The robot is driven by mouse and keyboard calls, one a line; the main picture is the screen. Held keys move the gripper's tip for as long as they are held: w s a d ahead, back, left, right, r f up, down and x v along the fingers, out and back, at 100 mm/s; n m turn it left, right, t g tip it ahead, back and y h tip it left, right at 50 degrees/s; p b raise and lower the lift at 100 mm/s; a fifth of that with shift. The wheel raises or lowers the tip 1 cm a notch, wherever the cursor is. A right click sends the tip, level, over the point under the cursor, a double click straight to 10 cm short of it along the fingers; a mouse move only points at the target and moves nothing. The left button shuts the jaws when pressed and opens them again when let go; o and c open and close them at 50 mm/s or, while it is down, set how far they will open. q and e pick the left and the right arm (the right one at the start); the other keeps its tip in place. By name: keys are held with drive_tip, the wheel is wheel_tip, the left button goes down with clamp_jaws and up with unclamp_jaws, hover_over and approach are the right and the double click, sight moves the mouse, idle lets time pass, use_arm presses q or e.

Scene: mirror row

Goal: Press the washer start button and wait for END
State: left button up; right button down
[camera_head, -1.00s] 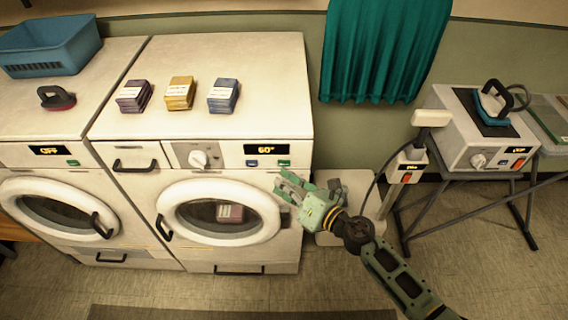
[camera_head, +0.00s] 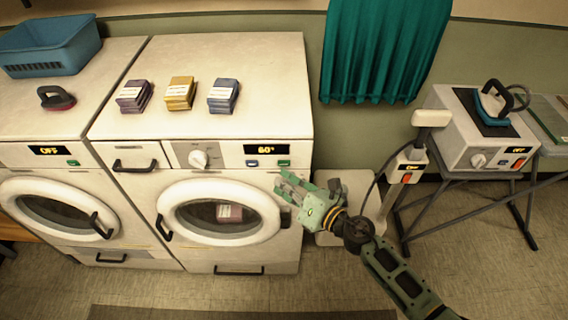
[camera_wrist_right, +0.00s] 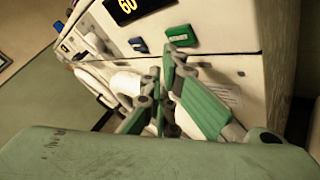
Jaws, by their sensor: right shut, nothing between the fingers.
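The washer (camera_head: 205,85) on the right of the pair has a round door (camera_head: 218,212) that is shut, with a pinkish packet visible behind its glass. Its display (camera_head: 266,149) reads 60°. Below the display are a blue button (camera_head: 253,163) and a green start button (camera_head: 283,163). The green button also shows in the right wrist view (camera_wrist_right: 181,35), just past the fingertips. My right gripper (camera_head: 279,184) is shut and empty, a little below the green button in the head view. I cannot tell whether a fingertip touches the panel. My left gripper is out of view.
Three packet stacks sit on the right washer. A steam station (camera_head: 480,125) stands at right. Floor in front is clear.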

drive_tip(key=shift+w, duration=0.45)
drive_tip(key=shift+w, duration=0.35)
idle(0.4)
drive_tip(key=shift+s, duration=0.15)
idle(0.3)
drive_tip(key=shift+s, duration=0.7)
drive_tip(key=s, duration=0.5)
drive_tip(key=shift+p, duration=0.4)
idle(0.4)
